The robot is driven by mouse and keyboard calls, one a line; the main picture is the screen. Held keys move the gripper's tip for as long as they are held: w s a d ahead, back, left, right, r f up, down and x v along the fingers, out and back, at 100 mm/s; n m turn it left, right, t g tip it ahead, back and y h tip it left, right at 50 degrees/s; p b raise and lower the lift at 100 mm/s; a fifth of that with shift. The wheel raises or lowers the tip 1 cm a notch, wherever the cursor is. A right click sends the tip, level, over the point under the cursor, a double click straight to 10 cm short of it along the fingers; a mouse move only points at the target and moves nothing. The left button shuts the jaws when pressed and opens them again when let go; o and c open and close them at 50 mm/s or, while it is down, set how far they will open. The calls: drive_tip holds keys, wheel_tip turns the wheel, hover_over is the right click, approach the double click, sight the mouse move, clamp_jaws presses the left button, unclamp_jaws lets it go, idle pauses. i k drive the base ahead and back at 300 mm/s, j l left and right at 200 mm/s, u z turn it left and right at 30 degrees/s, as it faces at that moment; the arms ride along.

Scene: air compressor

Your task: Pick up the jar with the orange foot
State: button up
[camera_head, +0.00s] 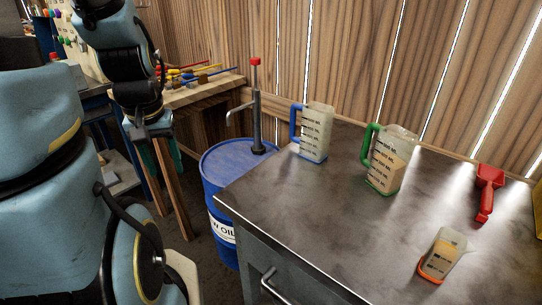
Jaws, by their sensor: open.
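The jar with the orange foot (444,255) stands near the front right of the dark metal table top (300,215). It is small and clear, with dark markings and a tan content, and an orange rim around its base. My gripper (148,132) is at the upper left, at the end of my blue and black arm. It is open and empty, high and far to the left of the jar.
A clear jug with a blue handle (316,133) and one with a green handle (388,160) stand behind the jar. A red tool (487,192) lies at the right. A blue oil barrel (225,172) with a pump (257,110) stands left of the table.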

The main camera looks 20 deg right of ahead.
sight(441, 256)
drive_tip(key=k+l+u, duration=0.15)
drive_tip(key=u, duration=0.25)
drive_tip(key=k+u, duration=0.2)
drive_tip(key=u, duration=0.2)
drive_tip(key=k+j+u, duration=0.1)
drive_tip(key=k+u, duration=0.3)
drive_tip(key=k, duration=1.45)
